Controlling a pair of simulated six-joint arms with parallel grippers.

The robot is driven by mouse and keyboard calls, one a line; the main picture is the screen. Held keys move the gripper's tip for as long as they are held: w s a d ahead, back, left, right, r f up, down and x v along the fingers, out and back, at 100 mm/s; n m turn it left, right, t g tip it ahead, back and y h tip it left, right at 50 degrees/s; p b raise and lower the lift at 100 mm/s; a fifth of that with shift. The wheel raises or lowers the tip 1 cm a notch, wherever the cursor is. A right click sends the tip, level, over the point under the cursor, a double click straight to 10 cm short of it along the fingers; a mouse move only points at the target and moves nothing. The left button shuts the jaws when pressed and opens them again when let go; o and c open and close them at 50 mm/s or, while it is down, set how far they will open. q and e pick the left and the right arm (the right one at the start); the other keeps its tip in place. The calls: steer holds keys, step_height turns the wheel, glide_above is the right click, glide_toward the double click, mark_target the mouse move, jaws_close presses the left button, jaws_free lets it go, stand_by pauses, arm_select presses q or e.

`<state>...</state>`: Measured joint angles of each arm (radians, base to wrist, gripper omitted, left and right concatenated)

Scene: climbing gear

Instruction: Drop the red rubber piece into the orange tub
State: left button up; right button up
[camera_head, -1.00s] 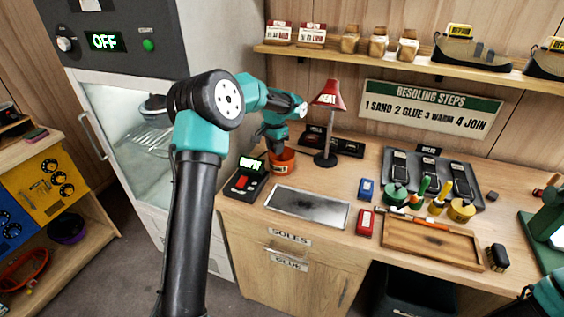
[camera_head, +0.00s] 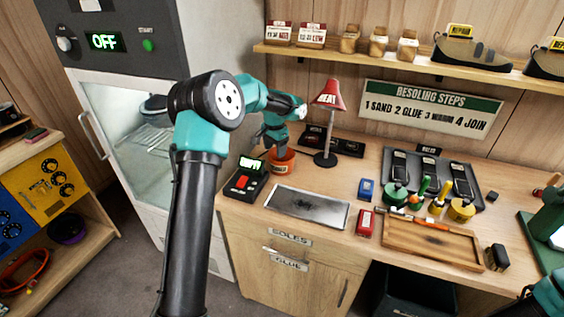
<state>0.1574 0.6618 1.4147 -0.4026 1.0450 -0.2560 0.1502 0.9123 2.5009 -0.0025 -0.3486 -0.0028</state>
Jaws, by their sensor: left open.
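The orange tub (camera_head: 282,164) stands on the workbench, to the left of the red lamp. My left gripper (camera_head: 277,146) is open and points down just above the tub's mouth, partly covering its rim. I cannot make out a red rubber piece between its fingers, and the inside of the tub is mostly hidden. A small red block (camera_head: 366,222) lies on the bench near its front edge, but I cannot tell whether it is rubber.
A red lamp (camera_head: 327,122) stands close to the right of the tub. A device with a green display (camera_head: 245,180) and a grey metal plate (camera_head: 307,207) are in front. A wooden tray (camera_head: 433,260) and glue pots are farther right. An oven stands at the left.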

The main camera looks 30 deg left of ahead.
arm_select(q)
step_height(320, 180, up, 17)
steer(key=shift+r, duration=0.2)
stand_by(0.4)
stand_by(0.7)
